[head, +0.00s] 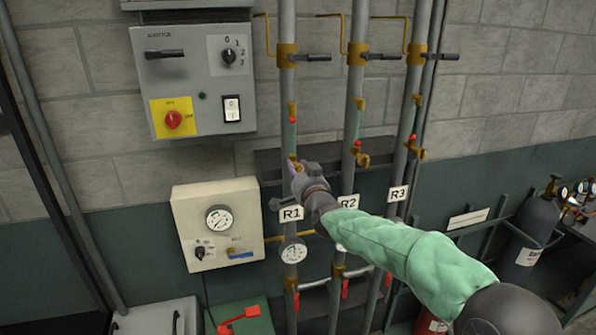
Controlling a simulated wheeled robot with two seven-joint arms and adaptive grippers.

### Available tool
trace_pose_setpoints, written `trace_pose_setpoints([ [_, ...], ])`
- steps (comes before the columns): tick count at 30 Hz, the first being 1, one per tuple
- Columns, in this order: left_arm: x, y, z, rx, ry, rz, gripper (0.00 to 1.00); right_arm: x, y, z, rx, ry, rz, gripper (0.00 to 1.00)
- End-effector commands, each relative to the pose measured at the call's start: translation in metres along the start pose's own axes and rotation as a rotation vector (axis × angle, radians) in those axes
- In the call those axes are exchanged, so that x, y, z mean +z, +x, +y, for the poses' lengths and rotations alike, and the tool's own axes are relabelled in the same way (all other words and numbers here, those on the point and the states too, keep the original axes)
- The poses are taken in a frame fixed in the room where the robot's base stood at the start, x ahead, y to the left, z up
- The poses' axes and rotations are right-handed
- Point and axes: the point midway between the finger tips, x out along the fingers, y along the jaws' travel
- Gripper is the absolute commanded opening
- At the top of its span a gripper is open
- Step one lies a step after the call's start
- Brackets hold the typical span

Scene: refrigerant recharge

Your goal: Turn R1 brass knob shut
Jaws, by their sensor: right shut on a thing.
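The R1 pipe (286,95) is the leftmost of three grey vertical pipes on the wall, with a white R1 label (291,214). My right gripper (294,173) is at this pipe, just above the label, and is shut on the R1 brass knob. A small bit of brass (292,159) shows above the fingers; the rest of the knob is hidden behind the gripper, so its turn angle cannot be seen. My right arm, in a green sleeve, comes in from the lower right. My left gripper is not in view.
Pipes R2 (356,95) and R3 (415,95) stand close to the right, with similar brass taps (361,157). A round gauge (293,252) sits below R1. A grey switch box (190,80) and a cream gauge box (190,225) are to the left.

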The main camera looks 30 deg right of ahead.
Motion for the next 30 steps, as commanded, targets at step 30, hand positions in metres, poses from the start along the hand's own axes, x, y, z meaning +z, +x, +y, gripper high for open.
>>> trace_pose_setpoints([
  [30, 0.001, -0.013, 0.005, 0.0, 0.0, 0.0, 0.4, 0.003, 0.0, 0.001, 0.001, -0.639, -0.005, 0.01],
])
